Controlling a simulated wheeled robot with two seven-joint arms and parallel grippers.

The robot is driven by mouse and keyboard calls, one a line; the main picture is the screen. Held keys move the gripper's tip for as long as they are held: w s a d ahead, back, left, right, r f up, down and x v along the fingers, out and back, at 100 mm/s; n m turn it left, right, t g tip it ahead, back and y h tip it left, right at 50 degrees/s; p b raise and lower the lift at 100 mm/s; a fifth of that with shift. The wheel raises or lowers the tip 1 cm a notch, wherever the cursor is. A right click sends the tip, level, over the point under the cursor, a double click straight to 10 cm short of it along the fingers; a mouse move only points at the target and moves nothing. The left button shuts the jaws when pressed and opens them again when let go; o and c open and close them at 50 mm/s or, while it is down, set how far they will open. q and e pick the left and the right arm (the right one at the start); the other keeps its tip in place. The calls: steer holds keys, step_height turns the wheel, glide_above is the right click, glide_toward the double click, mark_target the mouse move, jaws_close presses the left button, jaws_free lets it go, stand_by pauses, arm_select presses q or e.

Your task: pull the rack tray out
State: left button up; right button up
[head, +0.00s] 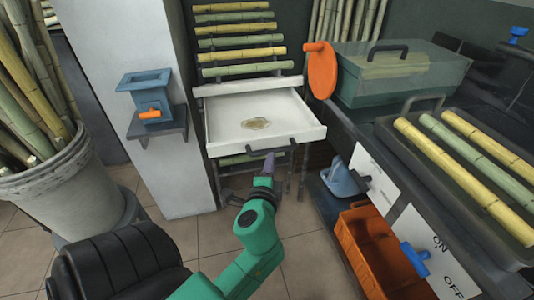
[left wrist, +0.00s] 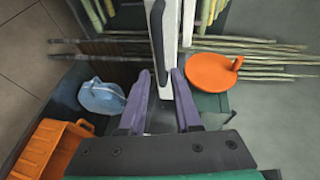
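The white rack tray (head: 225,124) juts forward from the rack below the rows of cane in the head view. Its inside is bare except for a brownish patch. A black bar handle (head: 272,148) runs along its front face; the handle also shows in the left wrist view (left wrist: 158,42). My left gripper (head: 269,158) is at the tray's front, by the handle. In the left wrist view its purple fingers (left wrist: 163,80) are apart, with the handle's end and the white front panel between them. Firm contact is not visible. My right gripper is not in view.
The cane rack (head: 240,42) stands behind the tray. An orange disc (head: 321,70) and a green lidded box (head: 395,75) are close on the right. An orange crate (head: 365,245) sits low right. A blue fixture (head: 147,95) is on the left wall. Floor below is clear.

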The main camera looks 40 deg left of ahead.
arm_select(q)
steer(key=b+v, duration=0.1)
steer(key=v, duration=0.6)
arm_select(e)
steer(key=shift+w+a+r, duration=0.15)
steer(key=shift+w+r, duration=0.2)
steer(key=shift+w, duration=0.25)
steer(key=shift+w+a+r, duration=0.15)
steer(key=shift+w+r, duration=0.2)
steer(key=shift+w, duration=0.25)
